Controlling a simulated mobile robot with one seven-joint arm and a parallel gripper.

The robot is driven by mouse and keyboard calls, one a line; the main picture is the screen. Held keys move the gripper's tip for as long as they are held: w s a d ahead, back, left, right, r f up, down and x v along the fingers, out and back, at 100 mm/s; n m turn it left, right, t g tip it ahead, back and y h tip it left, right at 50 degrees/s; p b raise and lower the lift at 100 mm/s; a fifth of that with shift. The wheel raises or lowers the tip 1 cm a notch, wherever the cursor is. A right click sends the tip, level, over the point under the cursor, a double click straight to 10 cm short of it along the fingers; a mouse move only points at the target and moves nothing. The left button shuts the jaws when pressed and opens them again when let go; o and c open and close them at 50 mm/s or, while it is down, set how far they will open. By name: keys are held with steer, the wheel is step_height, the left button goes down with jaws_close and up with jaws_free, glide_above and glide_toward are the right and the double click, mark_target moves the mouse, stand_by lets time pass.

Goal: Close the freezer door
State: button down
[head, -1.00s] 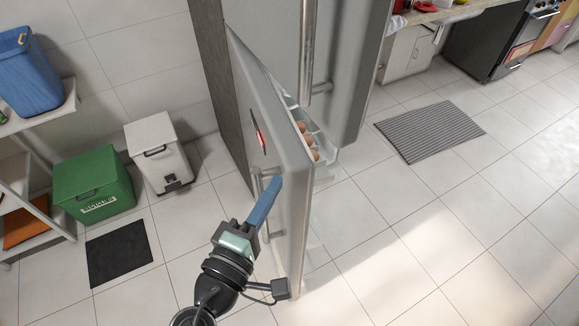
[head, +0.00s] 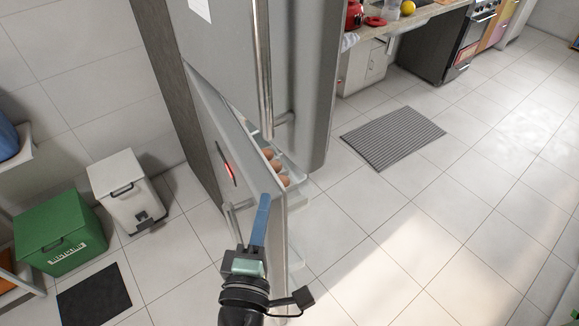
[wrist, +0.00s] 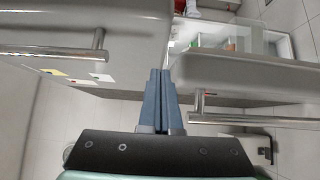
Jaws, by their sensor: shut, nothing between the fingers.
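The freezer door (head: 205,130) stands ajar, with a red-lit display on its outer face and eggs (head: 284,181) on its inner shelf. In the wrist view its top edge (wrist: 240,72) and handle (wrist: 250,121) lie to the right. My gripper (head: 264,200) is shut and empty. In the head view its blue fingers overlap the door's outer face near its free edge, right of the door handle (head: 232,218). Whether they touch the door is unclear. In the wrist view the fingers (wrist: 160,76) point into the gap between this door and another door (wrist: 100,22).
The other appliance door (head: 215,50) has a long handle and hangs close above my gripper. A white bin (head: 125,190) and a green bin (head: 60,238) stand at left by a black mat (head: 94,294). Floor at right is clear around a grey mat (head: 393,135).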

mark_target(291, 158)
steer(key=w, duration=0.1)
steer(key=w+p, duration=0.1)
steer(key=w, duration=0.3)
steer(key=shift+w+d+r, duration=0.1)
steer(key=shift+d+r, duration=0.1)
steer(key=shift+d, duration=0.2)
steer(key=w+d+p, duration=0.1)
steer(key=w+d, duration=0.1)
steer(key=shift+d+p, duration=0.3)
steer(key=shift+p, duration=0.1)
steer(key=shift+w+d+f, duration=0.2)
steer(key=shift+w+d, duration=0.05)
steer(key=shift+d, duration=0.05)
steer(key=shift+w+d, duration=0.1)
